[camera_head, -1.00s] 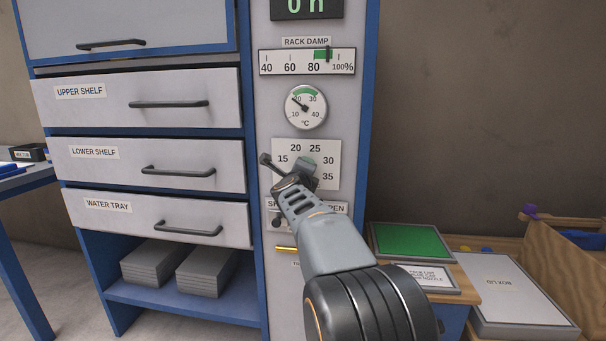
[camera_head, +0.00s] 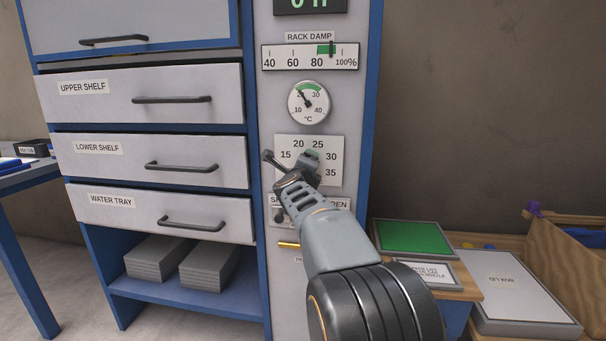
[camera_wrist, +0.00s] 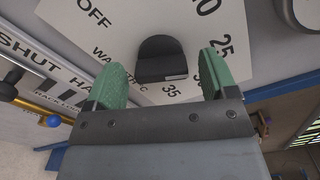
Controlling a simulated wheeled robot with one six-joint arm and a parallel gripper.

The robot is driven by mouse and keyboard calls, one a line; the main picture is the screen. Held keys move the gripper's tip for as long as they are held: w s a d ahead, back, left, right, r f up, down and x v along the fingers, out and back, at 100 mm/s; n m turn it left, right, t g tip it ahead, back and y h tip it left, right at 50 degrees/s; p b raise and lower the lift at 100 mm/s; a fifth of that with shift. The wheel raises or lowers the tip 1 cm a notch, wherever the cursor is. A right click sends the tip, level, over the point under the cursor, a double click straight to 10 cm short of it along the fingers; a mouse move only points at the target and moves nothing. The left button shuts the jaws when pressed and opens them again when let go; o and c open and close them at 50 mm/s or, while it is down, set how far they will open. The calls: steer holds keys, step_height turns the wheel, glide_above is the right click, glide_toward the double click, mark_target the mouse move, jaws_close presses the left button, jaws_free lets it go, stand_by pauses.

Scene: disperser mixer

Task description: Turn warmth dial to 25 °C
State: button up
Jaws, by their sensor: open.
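The warmth dial's white plate (camera_head: 283,143) is on the cabinet's front panel, with 15, 20, 25, 30 and 35 readable in the head view. My gripper (camera_head: 289,157) is in front of it and hides the knob there. In the wrist view the dark knob (camera_wrist: 161,56) shows on the plate (camera_wrist: 140,20), tilted in the picture. My gripper's green fingertips (camera_wrist: 163,78) are apart, one on each side of the knob's lower part, with gaps visible. I cannot tell which number the knob points to. The round °C gauge (camera_head: 309,103) above has its needle near 20.
A RACK DAMP scale (camera_head: 310,57) is above the gauge. Drawers (camera_head: 150,160) are left; a green-topped box (camera_head: 412,238) is lower right.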

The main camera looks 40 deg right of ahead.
steer(key=p+v, duration=0.2)
steer(key=v, duration=1.1)
steer(key=shift+s, duration=0.2)
steer(key=shift+a+r, duration=0.2)
steer(key=a+r+n+t+y+p, duration=0.1)
steer(key=a+r+n+y+p, duration=0.3)
steer(key=a+n+y+p, duration=0.35)
steer(key=a+r+n+y+p, duration=0.45)
steer(key=a+n+p, duration=0.25)
steer(key=n+p, duration=0.3)
steer(key=s+a+f+n+g+p, duration=0.1)
steer(key=s+a+n+g+p, duration=0.2)
steer(key=s+n+g+p, duration=0.7)
steer(key=s+n+p, duration=0.3)
steer(key=s+n, duration=0.1)
steer(key=s, duration=0.1)
steer(key=shift+s+f+y, duration=0.25)
steer(key=shift+f+y, duration=0.05)
steer(key=shift+f, duration=0.1)
